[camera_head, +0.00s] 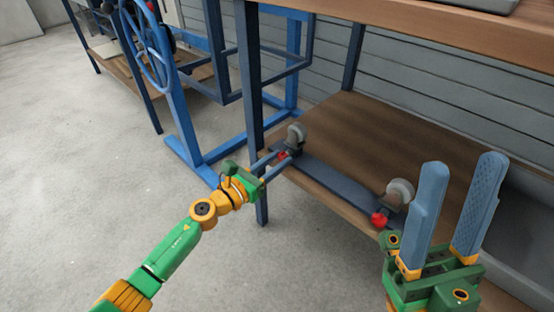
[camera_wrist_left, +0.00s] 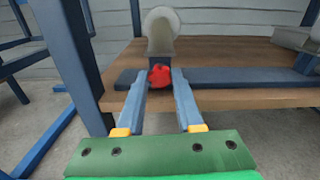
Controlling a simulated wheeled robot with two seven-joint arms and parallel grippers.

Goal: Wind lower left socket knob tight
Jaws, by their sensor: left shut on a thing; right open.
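The lower left socket knob is a small red knob (camera_head: 282,155) at the front of a dark bar on the lower shelf. It also shows in the left wrist view (camera_wrist_left: 160,76), between the fingertips of my left gripper (camera_wrist_left: 160,80). In the head view my left gripper (camera_head: 275,161) reaches it from the left and is shut on it. A grey round-headed fitting (camera_head: 297,134) stands just behind the knob. A second red knob (camera_head: 379,219) sits further right on the same bar. My right gripper (camera_head: 452,215) is open and empty, its fingers pointing up at the right.
The dark bar (camera_head: 335,182) runs along the front edge of the wooden lower shelf (camera_head: 370,130). A blue table leg (camera_head: 251,100) stands close beside my left gripper. The wooden table top (camera_head: 450,30) overhangs above. A blue frame with a wheel (camera_head: 147,45) stands behind left. The floor at left is clear.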

